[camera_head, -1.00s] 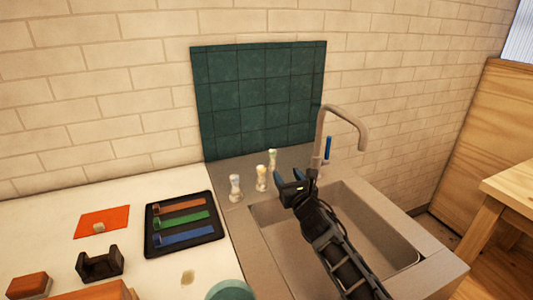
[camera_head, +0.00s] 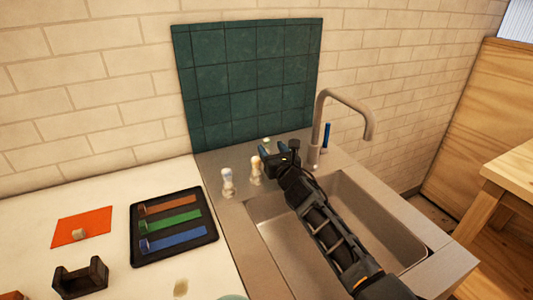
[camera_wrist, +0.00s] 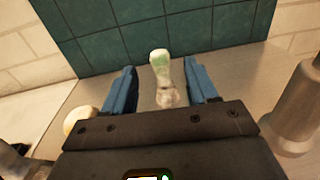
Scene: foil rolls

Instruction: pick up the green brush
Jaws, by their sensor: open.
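The green brush (camera_wrist: 160,62), a small pale handle with a green-tinted top, stands upright on the sink's back ledge. In the wrist view it lies between the two blue fingers of my gripper (camera_wrist: 160,70), with a gap visible on each side. In the head view only the green brush's top (camera_head: 267,142) shows; my gripper (camera_head: 272,150) hides the rest. My gripper is open and empty. A yellowish brush (camera_head: 256,170) and a bluish-white brush (camera_head: 227,182) stand to the left.
The faucet (camera_head: 316,130) rises close to the right of my gripper, with a blue item (camera_head: 326,134) behind it. Green tiles (camera_head: 250,80) stand behind the ledge. The sink basin (camera_head: 390,235) lies under my arm. A black tray (camera_head: 206,244) of coloured strips sits left.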

